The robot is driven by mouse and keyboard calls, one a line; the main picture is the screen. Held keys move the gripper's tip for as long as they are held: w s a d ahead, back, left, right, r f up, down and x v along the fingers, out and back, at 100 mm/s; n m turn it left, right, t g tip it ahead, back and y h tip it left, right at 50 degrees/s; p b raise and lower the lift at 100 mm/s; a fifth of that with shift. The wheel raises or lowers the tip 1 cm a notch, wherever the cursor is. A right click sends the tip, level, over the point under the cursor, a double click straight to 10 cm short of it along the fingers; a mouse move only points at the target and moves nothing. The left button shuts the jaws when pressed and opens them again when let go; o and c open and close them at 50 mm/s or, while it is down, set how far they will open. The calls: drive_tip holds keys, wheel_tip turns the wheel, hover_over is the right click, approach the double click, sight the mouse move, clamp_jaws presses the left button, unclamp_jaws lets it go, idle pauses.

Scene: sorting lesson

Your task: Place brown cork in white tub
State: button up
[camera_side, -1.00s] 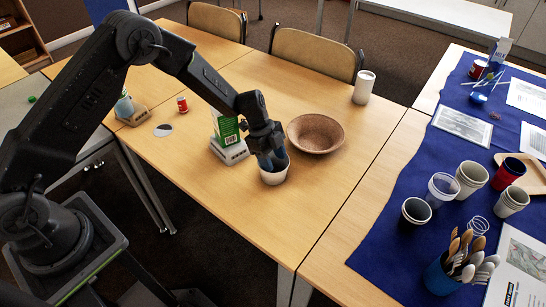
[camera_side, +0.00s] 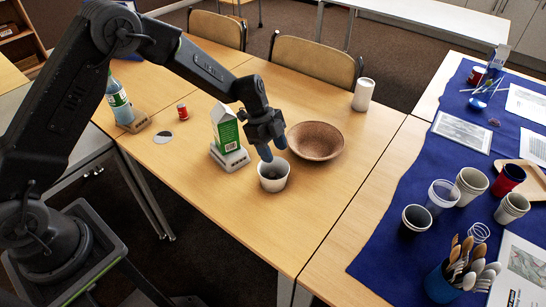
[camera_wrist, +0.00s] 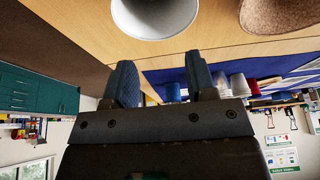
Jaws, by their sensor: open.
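The white tub (camera_side: 273,184) stands upright on the wooden table, left of the brown bowl. Its inside shows a dark brownish patch, too small to tell whether that is the brown cork. I see the cork nowhere else. My gripper (camera_side: 272,150) is open just above the tub, with nothing seen between its fingers. In the wrist view the two blue fingers of my gripper (camera_wrist: 163,82) stand apart and empty.
A green and white carton (camera_side: 225,130) on a grey stand is close left of the tub. The brown bowl (camera_side: 316,141) is close right. A white cup (camera_side: 363,94) stands farther back. The table in front is clear. Cups and spoons fill the blue cloth (camera_side: 385,235) at right.

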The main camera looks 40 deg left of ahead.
drive_tip(key=shift+r, duration=0.35)
drive_tip(key=s+a+r+n+t+y, duration=0.15)
drive_tip(key=s+r+n, duration=0.35)
drive_tip(key=r, duration=0.5)
drive_tip(key=s+a+r+n+t, duration=0.1)
drive_tip(key=s+a+r+n, duration=0.15)
drive_tip(key=s+r, duration=0.6)
drive_tip(key=s+a+r+n+t+y, duration=0.1)
drive_tip(key=s+a+r+n, duration=0.1)
drive_tip(key=s+n, duration=0.3)
drive_tip(key=s+a+r+n+t+y, duration=0.2)
drive_tip(key=s+n, duration=0.3)
drive_tip(key=s, duration=0.6)
drive_tip(key=shift+r, duration=0.75)
drive_tip(key=shift+s+n, duration=0.1)
drive_tip(key=shift+n, duration=0.15)
